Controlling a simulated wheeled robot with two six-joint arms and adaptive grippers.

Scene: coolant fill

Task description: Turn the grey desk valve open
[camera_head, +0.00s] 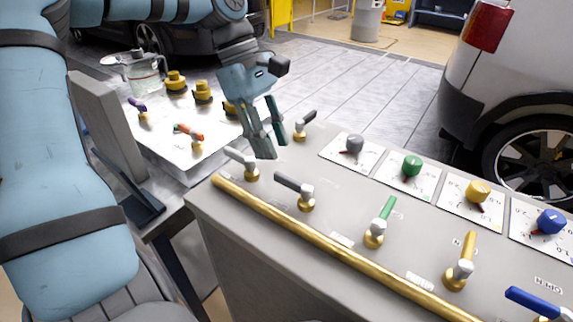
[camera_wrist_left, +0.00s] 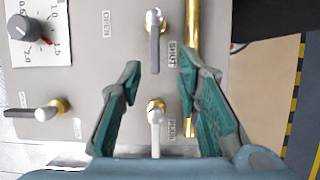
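The grey desk valve (camera_head: 300,190) stands on the desk top behind the brass rail, on a brass base. Its dark grey handle lies along the rail and points left, toward the white-handled valve (camera_head: 243,163). In the left wrist view the grey valve (camera_wrist_left: 154,42) is at the top middle, with an OPEN label to its left and a SHUT label to its right. My left gripper (camera_head: 272,147) points down above the desk, behind these two valves, open and empty. In the wrist view its fingers (camera_wrist_left: 158,76) are spread, with the white valve between them in the picture. My right gripper is out of view.
Green (camera_head: 380,222), yellow (camera_head: 461,262) and blue (camera_head: 535,305) valves continue the row along the brass rail (camera_head: 330,250). Another dark-handled valve (camera_head: 303,124) stands behind my gripper. Coloured knobs (camera_head: 412,166) line the desk's back. A white side table (camera_head: 165,150) holds more valves.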

